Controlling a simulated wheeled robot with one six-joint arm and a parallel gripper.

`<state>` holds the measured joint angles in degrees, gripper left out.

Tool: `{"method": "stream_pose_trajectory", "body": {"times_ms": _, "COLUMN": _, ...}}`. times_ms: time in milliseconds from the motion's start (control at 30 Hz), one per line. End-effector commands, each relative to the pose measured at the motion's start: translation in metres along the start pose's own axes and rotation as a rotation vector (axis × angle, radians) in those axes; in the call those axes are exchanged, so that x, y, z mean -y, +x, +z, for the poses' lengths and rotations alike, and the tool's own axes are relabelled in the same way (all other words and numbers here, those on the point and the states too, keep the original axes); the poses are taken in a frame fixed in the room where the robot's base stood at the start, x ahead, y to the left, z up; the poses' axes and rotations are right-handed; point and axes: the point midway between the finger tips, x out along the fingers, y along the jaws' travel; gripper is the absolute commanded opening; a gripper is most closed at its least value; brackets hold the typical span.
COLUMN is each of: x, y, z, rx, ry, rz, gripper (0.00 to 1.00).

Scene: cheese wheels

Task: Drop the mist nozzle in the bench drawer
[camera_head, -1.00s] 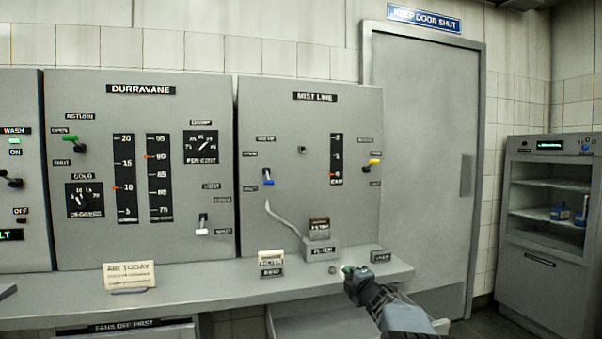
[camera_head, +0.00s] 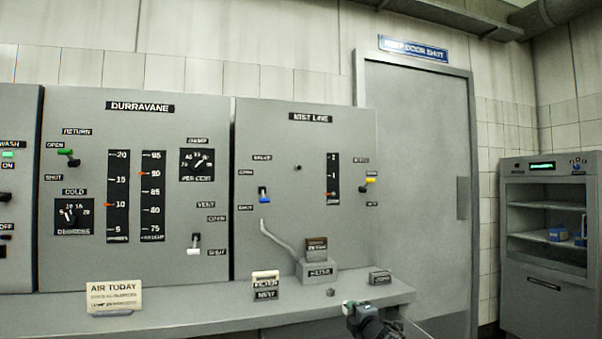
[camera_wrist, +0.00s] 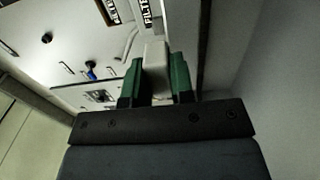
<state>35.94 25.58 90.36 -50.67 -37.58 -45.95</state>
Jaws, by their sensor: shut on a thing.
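My gripper (camera_head: 349,307) is at the lower edge of the head view, by the front edge of the bench near its right end. In the wrist view its green fingertips (camera_wrist: 157,80) are closed on a pale grey piece, which I take to be the mist nozzle (camera_wrist: 156,57). Much of the nozzle is hidden between the fingers. In the head view only a small pale bit shows at the fingertips. The bench drawer cannot be made out now; the space below the bench is mostly cut off by the lower picture edge.
The bench (camera_head: 200,318) carries a filter block (camera_head: 318,271), small label blocks (camera_head: 265,285), a small dark knob (camera_head: 331,293) and an AIR TODAY card (camera_head: 114,297). The mist line panel (camera_head: 290,180) stands behind. A door (camera_head: 415,190) and a glass-fronted cabinet (camera_head: 547,240) are right.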

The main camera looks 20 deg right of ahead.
Motion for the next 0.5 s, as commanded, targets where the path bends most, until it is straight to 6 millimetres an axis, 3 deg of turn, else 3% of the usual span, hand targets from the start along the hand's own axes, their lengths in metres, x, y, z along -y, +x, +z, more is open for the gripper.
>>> {"method": "stream_pose_trajectory", "body": {"times_ms": 167, "x": -0.0006, "y": 0.0, "z": 0.0, "rx": 0.0, "ry": 0.0, "rz": 0.0, "gripper": 0.0}}
{"method": "stream_pose_trajectory", "body": {"times_ms": 200, "x": -0.0006, "y": 0.0, "z": 0.0, "rx": 0.0, "ry": 0.0, "rz": 0.0, "gripper": 0.26}}
{"method": "stream_pose_trajectory", "body": {"times_ms": 500, "x": -0.0006, "y": 0.0, "z": 0.0, "rx": 0.0, "ry": 0.0, "rz": 0.0, "gripper": 0.52}}
